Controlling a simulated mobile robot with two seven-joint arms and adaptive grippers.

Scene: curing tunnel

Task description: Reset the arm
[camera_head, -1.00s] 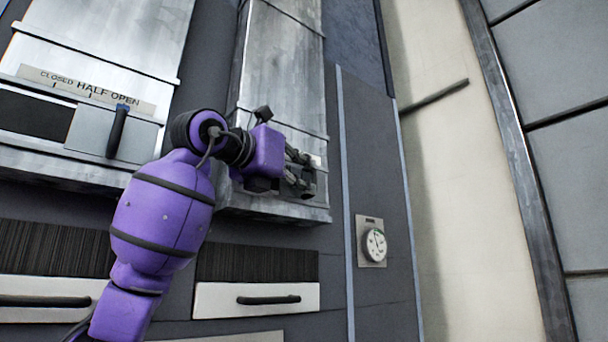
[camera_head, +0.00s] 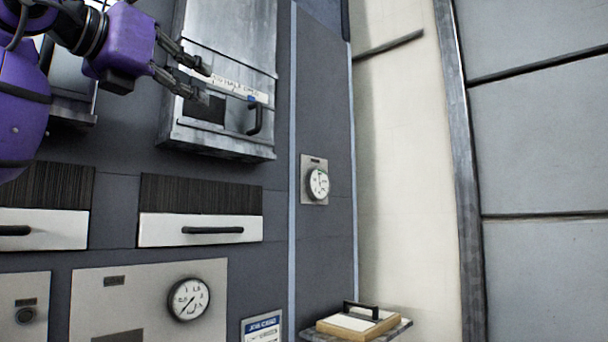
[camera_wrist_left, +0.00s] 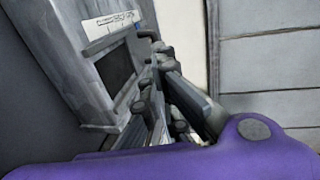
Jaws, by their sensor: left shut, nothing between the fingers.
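My left arm is purple and comes in at the top left of the head view. Its gripper (camera_head: 206,85) is shut and empty, with the fingers pointing right. It shows in front of a metal box (camera_head: 228,50) on the wall; I cannot tell if it touches. In the left wrist view the gripper's fingers (camera_wrist_left: 158,45) overlap the right side of that box (camera_wrist_left: 85,60). My right gripper is not in view.
Two drawers with black handles (camera_head: 212,230) sit below the box. A large gauge (camera_head: 189,299) is lower down; a smaller gauge (camera_head: 318,184) is to the right. A shelf (camera_head: 388,330) holds a flat block with a handle (camera_head: 358,321). The pale wall (camera_head: 405,200) is mostly bare.

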